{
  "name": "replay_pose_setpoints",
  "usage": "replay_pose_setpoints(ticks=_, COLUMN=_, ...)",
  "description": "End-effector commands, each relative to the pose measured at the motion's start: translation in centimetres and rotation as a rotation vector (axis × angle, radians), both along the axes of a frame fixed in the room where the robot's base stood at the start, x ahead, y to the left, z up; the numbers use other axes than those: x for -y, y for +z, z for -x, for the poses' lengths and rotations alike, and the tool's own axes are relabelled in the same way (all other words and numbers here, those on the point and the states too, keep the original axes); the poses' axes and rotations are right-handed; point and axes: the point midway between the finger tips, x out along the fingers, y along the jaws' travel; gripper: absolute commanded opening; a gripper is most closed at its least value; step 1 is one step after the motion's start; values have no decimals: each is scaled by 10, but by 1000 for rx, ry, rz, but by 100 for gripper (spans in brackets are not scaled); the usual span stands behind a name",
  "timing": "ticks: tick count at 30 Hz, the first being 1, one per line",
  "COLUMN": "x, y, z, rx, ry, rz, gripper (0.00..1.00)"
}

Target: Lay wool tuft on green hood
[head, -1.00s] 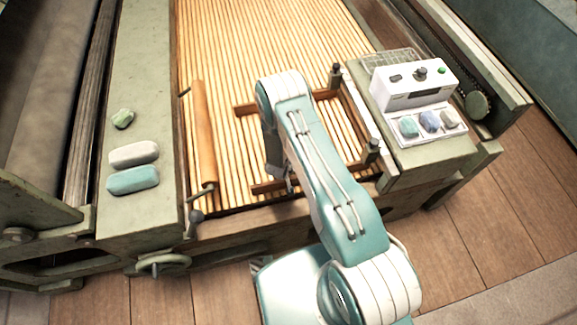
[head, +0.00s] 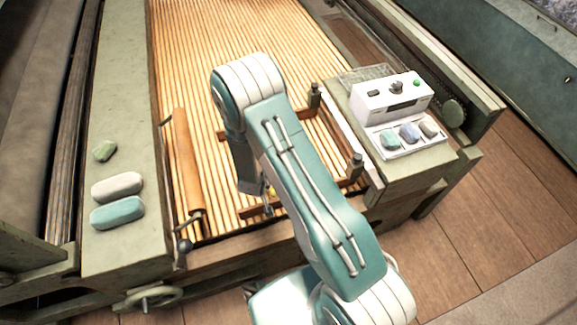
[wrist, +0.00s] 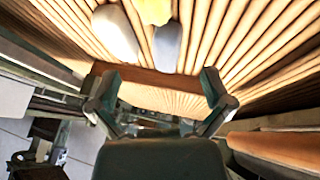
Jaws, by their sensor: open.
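In the wrist view a yellow tuft (wrist: 155,9) lies on the wooden slats at the top edge, cut off by the frame. A whitish lump (wrist: 116,34) and a grey-blue lump (wrist: 167,46) lie beside it. My gripper (wrist: 158,88) is open and empty, its fingers spread below these lumps in the picture. In the head view my arm hides most of the gripper; a bit of yellow (head: 271,191) shows beside it. On the left green panel are a small green lump (head: 105,151), a whitish pad (head: 117,187) and a teal pad (head: 117,213). I cannot tell which is the hood.
The slatted apron (head: 235,30) spans the middle, with a brown roller (head: 187,160) at its left and a wooden frame (head: 325,150) at its right. A white control box (head: 392,100) with a tray of several lumps (head: 410,138) stands on the right panel.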

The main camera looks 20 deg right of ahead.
Motion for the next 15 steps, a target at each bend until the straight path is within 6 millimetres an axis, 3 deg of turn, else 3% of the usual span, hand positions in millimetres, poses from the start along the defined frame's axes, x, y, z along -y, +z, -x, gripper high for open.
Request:
replay_pose_setpoints(ticks=6, x=-15, y=69, z=-22, rx=38, ry=18, rz=-126, gripper=100)
replay_pose_setpoints(ticks=15, x=-28, y=160, z=-28, rx=61, ry=59, rz=-260, gripper=100)
